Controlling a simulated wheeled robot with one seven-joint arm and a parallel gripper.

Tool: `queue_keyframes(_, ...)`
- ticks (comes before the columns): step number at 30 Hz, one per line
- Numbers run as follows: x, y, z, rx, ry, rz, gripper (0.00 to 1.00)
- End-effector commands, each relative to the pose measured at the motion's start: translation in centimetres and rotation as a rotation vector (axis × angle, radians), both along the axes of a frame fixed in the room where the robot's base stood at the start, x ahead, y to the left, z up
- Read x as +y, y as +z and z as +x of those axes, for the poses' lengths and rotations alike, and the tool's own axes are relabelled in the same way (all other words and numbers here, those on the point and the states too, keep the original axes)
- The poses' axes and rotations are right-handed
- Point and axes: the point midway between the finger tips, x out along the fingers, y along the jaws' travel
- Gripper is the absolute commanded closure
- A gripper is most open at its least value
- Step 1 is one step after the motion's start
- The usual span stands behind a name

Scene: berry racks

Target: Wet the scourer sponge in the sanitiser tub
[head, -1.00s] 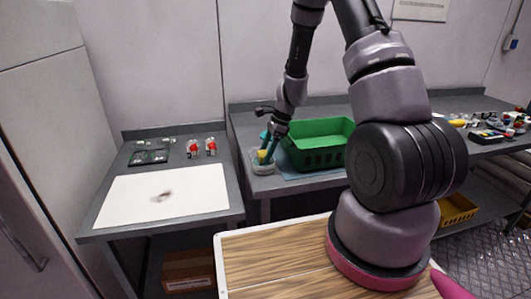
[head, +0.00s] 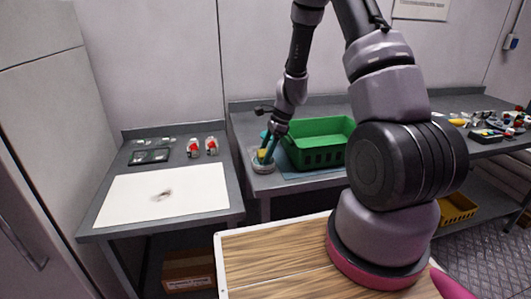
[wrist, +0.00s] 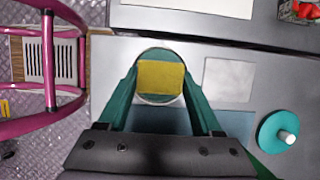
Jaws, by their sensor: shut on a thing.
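A yellow scourer sponge (wrist: 161,78) is between the teal fingers of my gripper (wrist: 162,88) in the wrist view. The fingers are shut on its two sides. The round sanitiser tub (wrist: 150,54) lies directly beneath the sponge, and its pale rim shows around it. In the head view my gripper (head: 266,155) points down at the tub (head: 262,167), near the left end of the grey bench. The sponge (head: 262,155) shows there only as a small yellow patch. I cannot tell whether it touches the liquid.
A green crate (head: 318,158) stands just right of my gripper. A teal disc with a white knob (wrist: 283,135) lies near the tub. A white board (head: 205,188) with a dark smudge lies on the left table, with two red-and-white bottles (head: 202,147) behind it.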

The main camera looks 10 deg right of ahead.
Motion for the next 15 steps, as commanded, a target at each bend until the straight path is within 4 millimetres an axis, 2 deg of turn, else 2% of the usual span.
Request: queue_keyframes(15,0.0,3.8,0.0,0.0,0.001,-0.001,0.78)
